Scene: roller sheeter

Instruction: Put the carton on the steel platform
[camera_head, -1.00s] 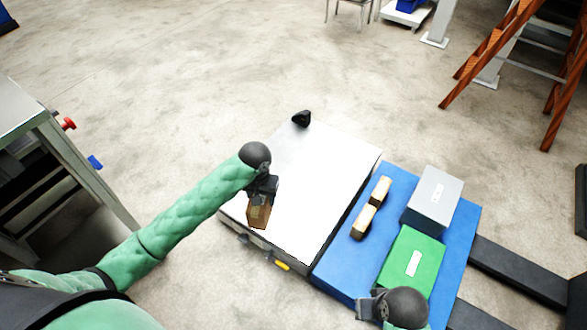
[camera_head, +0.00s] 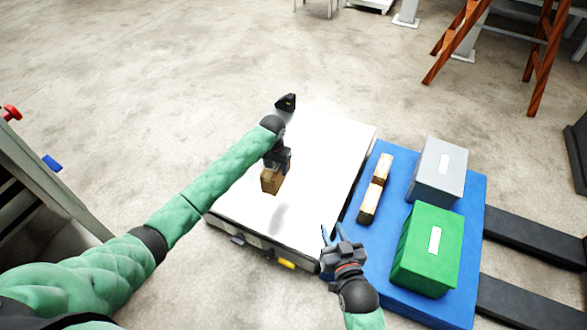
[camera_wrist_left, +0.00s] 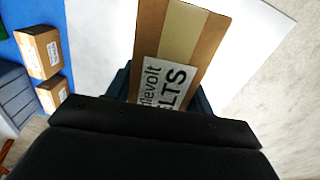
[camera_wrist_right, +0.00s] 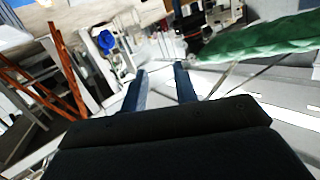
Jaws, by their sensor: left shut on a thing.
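A small brown carton (camera_head: 271,181) is held in my left gripper (camera_head: 276,166), which is shut on it. The carton hangs above the white-topped steel platform (camera_head: 318,165), with a faint shadow on the surface below it. In the left wrist view the carton (camera_wrist_left: 190,35) shows tape and a printed label, between the fingers. My right gripper (camera_head: 336,238) is empty, with its fingers apart, near the platform's front right corner and the blue pallet's edge. Its spread fingers also show in the right wrist view (camera_wrist_right: 160,85).
A blue pallet (camera_head: 398,178) right of the platform bears two small cartons (camera_head: 370,202), a green box (camera_head: 428,250) and a grey box (camera_head: 437,170). Dark forks (camera_head: 530,238) extend right. A black object (camera_head: 286,102) stands at the platform's far corner. The platform's top is otherwise clear.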

